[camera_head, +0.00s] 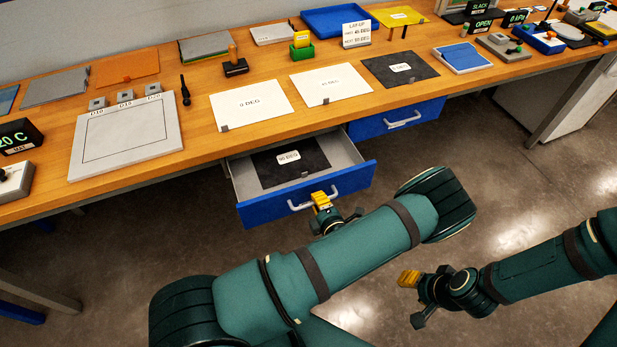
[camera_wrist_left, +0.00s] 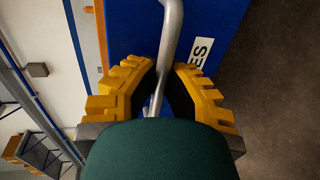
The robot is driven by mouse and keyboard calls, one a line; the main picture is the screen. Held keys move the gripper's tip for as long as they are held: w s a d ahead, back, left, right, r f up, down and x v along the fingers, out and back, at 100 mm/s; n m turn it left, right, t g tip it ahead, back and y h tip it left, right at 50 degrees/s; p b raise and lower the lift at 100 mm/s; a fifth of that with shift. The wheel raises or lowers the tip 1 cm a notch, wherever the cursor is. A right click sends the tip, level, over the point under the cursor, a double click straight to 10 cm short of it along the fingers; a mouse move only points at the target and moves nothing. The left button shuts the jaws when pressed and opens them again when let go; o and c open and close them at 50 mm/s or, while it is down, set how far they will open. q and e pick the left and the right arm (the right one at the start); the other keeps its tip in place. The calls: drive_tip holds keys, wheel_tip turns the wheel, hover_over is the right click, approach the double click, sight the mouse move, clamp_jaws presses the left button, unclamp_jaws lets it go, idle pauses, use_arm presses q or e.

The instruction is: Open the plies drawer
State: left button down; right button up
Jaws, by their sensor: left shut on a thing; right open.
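The plies drawer (camera_head: 246,215) is a blue-fronted drawer under the workbench, and it stands pulled out. A black ply sheet (camera_head: 288,166) with a white label lies inside it. Its metal handle (camera_head: 298,205) is on the blue front. My left gripper (camera_head: 321,201) is at the handle, with its yellow fingers shut on it. In the left wrist view the fingers (camera_wrist_left: 157,95) sit on both sides of the metal bar (camera_wrist_left: 169,42), and part of a label ending in "ES" shows. My right gripper (camera_head: 411,285) is open and empty above the floor, right of the drawer.
A second blue drawer (camera_head: 395,119) to the right is closed. The wooden benchtop (camera_head: 190,138) holds white sheets (camera_head: 252,105), a dark sheet (camera_head: 401,69), a grey plate (camera_head: 125,139) and several tools. The floor in front of the bench is clear.

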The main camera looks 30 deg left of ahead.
use_arm(q)
drive_tip(key=f+v, duration=0.2)
drive_tip(key=v, duration=0.9)
drive_tip(key=shift+s+d, duration=0.35)
drive_tip(key=shift+d, duration=0.1)
drive_tip(key=shift+f, duration=0.15)
drive_tip(key=c, duration=1)
unclamp_jaws()
wheel_tip(320, 180, up, 10)
drive_tip(key=shift+r, duration=0.1)
